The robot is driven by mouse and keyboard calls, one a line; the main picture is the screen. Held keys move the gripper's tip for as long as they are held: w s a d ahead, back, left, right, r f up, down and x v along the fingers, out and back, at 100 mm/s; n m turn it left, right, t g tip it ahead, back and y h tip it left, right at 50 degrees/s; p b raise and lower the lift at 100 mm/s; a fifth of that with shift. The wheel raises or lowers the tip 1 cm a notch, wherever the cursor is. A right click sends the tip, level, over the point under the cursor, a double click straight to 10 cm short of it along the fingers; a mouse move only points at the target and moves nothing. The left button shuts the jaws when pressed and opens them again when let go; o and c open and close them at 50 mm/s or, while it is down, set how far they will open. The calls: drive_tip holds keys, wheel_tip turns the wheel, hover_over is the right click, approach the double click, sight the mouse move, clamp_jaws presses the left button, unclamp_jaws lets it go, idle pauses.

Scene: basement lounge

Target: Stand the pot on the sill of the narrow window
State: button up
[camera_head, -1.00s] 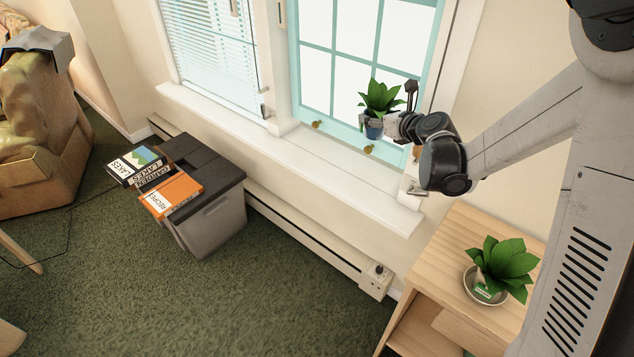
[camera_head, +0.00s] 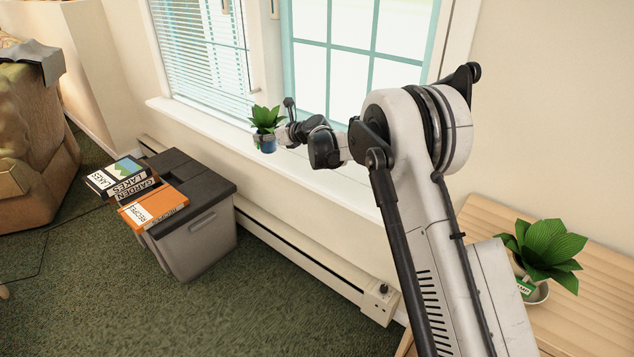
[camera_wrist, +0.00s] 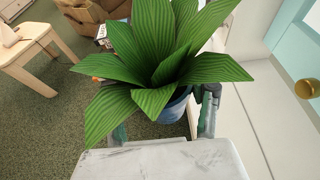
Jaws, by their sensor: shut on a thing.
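A blue pot (camera_head: 266,145) with a leafy green plant is held upright in the air, in front of the post between the two windows. My gripper (camera_head: 279,139) is shut on it from the right. In the wrist view, striped leaves hide most of the pot (camera_wrist: 174,108) and part of the fingers. The white sill (camera_head: 215,126) runs below both windows, behind the pot; I see no contact between them. The left window (camera_head: 205,50) has blinds; the right window (camera_head: 345,60) has teal bars. I cannot tell which is the narrow one.
A grey bin (camera_head: 200,235) with a dark lid carries several books (camera_head: 150,205) below the sill. A wooden cabinet (camera_head: 580,325) at right holds another plant (camera_head: 545,255) in a pale bowl. A baseboard heater (camera_head: 300,255) runs along the wall. An armchair (camera_head: 35,140) stands at far left.

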drive_tip(key=shift+w+d+f+b, duration=0.7)
drive_tip(key=shift+w+d+f, duration=0.65)
drive_tip(key=shift+f, duration=0.5)
drive_tip(key=shift+w+d+f+b, duration=0.75)
drive_tip(key=shift+w+d+f, duration=0.4)
drive_tip(key=shift+d+f, duration=0.55)
drive_tip(key=shift+w+d+f+b, duration=0.7)
drive_tip(key=shift+w+d+f, duration=0.6)
drive_tip(key=shift+f, duration=0.7)
drive_tip(key=shift+f, duration=0.1)
drive_tip(key=o, duration=1.5)
drive_tip(key=shift+c, duration=0.2)
